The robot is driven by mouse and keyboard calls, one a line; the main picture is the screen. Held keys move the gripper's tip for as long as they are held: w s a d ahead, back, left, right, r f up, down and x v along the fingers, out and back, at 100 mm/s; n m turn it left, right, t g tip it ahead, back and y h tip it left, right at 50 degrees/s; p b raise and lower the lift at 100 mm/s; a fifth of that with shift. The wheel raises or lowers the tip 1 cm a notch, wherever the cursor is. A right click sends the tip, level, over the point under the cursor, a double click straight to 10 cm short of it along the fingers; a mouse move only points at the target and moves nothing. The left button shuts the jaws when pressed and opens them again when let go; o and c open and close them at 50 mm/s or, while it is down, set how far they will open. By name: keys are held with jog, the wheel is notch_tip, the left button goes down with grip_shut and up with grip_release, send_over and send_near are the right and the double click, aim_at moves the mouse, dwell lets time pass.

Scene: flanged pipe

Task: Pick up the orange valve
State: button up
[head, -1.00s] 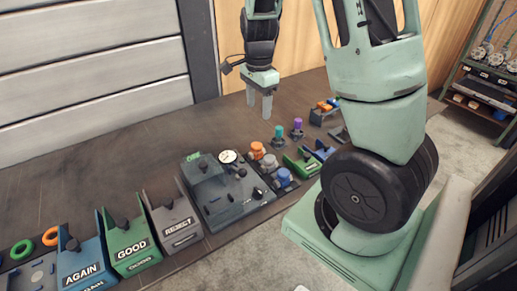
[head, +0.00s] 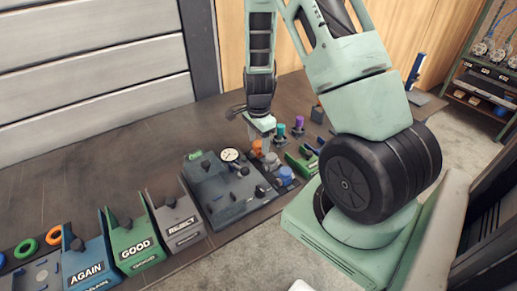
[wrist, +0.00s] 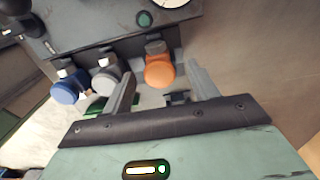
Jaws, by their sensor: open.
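The orange valve (wrist: 159,71) stands in a row with a grey valve (wrist: 105,82) and a blue valve (wrist: 66,91), beside the test fixture. In the wrist view my gripper (wrist: 160,78) is open, with one finger on each side of the orange valve and gaps to it. In the head view the orange valve (head: 257,147) is partly hidden by my gripper (head: 259,154), which is low over the row. I cannot tell how far the fingertips are above the bench.
The fixture with a white gauge (head: 229,155) stands left of the valves. Teal (head: 280,130) and purple (head: 299,123) parts stand behind them. Bins marked REJECT (head: 176,222), GOOD (head: 133,243) and AGAIN (head: 86,262) line the front left. The bench's back left is clear.

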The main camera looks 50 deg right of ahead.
jog(key=shift+f, duration=1.4)
jog(key=shift+c, duration=0.3)
jog(key=c, duration=1.2)
jog(key=shift+o, duration=0.2)
notch_tip(320, 180, up, 11)
jog(key=shift+r, duration=0.1)
notch_tip(320, 180, up, 5)
jog(key=p, duration=0.6)
send_over(258, 143)
jog(key=shift+r, duration=0.15)
